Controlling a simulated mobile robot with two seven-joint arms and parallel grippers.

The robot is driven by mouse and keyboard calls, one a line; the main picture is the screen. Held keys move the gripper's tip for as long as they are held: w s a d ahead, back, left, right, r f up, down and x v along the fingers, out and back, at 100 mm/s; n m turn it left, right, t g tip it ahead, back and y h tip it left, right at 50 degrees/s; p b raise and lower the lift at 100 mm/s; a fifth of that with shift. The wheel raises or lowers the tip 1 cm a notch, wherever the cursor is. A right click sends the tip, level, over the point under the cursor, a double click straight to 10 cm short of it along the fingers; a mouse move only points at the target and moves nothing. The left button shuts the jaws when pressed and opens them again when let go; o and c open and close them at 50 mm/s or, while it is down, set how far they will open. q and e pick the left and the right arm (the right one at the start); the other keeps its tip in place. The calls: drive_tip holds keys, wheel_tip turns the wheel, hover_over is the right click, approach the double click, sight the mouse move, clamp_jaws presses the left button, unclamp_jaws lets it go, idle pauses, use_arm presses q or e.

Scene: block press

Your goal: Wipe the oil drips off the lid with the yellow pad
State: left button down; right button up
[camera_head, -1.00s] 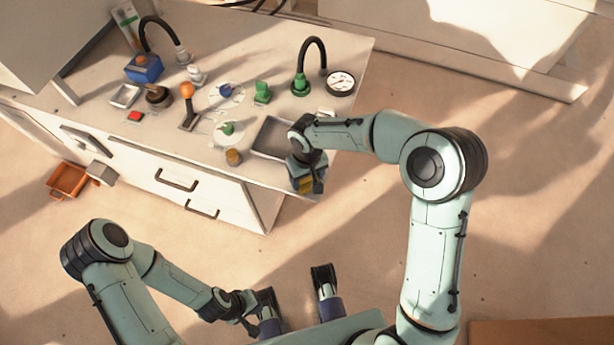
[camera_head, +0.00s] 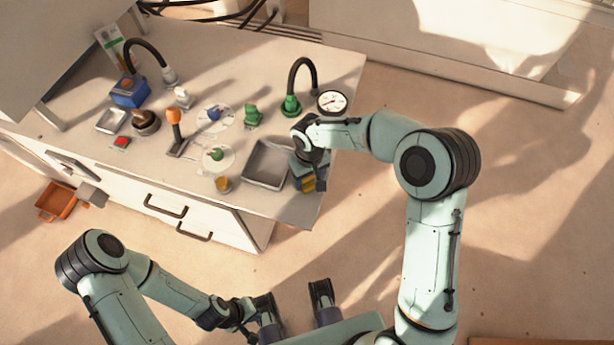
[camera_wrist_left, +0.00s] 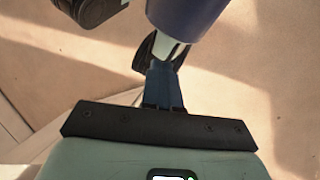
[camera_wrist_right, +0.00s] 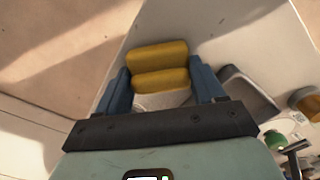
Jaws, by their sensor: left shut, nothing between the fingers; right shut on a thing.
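The yellow pad (camera_wrist_right: 157,66) shows as two thick yellow bands between the blue fingers of my right gripper (camera_wrist_right: 162,80), which is shut on it. In the head view the pad (camera_head: 307,183) is held at the bench's front right corner, right of the grey tray; whether it touches the bench I cannot tell. A pale ribbed piece (camera_wrist_right: 163,101) shows between the fingers below the pad. My left gripper (camera_head: 268,318) is shut and empty, low near my body and away from the bench. I cannot make out which piece is the lid, nor any oil drips.
The grey tray (camera_head: 246,176) lies beside my right gripper. Left of it are an amber pot (camera_head: 223,184), two pale discs with knobs, a green piece (camera_head: 252,115) and an orange-topped lever (camera_head: 174,117). A gauge (camera_head: 332,102) and a black hose stand behind.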

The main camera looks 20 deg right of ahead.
wheel_tip(320, 180, up, 4)
drive_tip(key=shift+s+r+p, duration=0.1)
drive_tip(key=shift+p, duration=1.15)
drive_tip(key=shift+r+p, duration=0.55)
drive_tip(key=shift+r, duration=0.2)
drive_tip(key=shift+r+p, duration=0.9)
drive_tip(key=shift+r, duration=0.35)
